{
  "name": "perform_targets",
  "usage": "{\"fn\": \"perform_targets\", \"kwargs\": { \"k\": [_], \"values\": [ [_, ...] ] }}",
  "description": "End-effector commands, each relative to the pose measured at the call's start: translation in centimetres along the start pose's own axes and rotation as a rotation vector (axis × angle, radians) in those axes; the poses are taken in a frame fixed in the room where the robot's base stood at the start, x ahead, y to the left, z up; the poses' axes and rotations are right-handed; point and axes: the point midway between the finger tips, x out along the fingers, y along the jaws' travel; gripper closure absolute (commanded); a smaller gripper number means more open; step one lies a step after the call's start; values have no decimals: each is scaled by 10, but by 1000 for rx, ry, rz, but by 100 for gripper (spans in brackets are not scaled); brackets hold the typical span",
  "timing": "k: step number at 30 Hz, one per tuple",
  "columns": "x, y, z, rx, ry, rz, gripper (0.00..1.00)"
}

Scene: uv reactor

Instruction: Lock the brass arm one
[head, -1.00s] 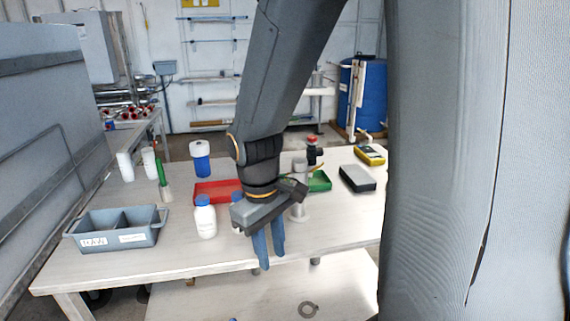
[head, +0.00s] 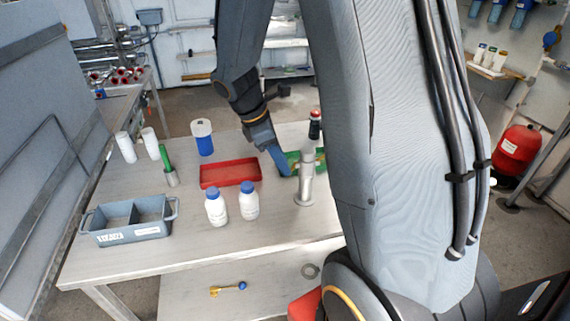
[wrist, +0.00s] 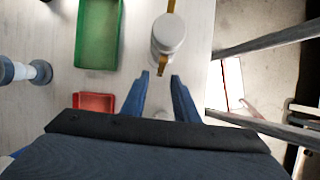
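A grey-white upright cylinder (wrist: 168,36) stands just past my fingertips in the wrist view. A brass-coloured strip (wrist: 171,6) shows beyond it, and a short brass piece (wrist: 162,65) shows on its near side, between my fingertips. In the head view the same post (head: 305,180) stands on the table near its right side; the brass parts are not clear there. My gripper (wrist: 160,77) is open, its two blue fingers apart with no object clearly held. In the head view my gripper (head: 282,165) is just left of the post, pointing down.
A green tray (wrist: 98,35) and a red tray (head: 229,172) lie close by. Two white bottles (head: 216,206), a blue-grey divided bin (head: 128,222) and a black-and-red fitting (head: 315,125) share the table.

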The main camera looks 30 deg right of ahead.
Motion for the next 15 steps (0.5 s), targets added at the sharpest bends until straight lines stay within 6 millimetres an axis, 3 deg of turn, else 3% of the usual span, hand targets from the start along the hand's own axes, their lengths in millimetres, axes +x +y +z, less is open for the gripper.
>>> {"fn": "perform_targets", "kwargs": {
  "k": [6, 15],
  "values": [
    [22, 0, 0, 1, 0, -1, 73],
    [26, 0, 0, 1, 1, 1, 73]
  ]
}}
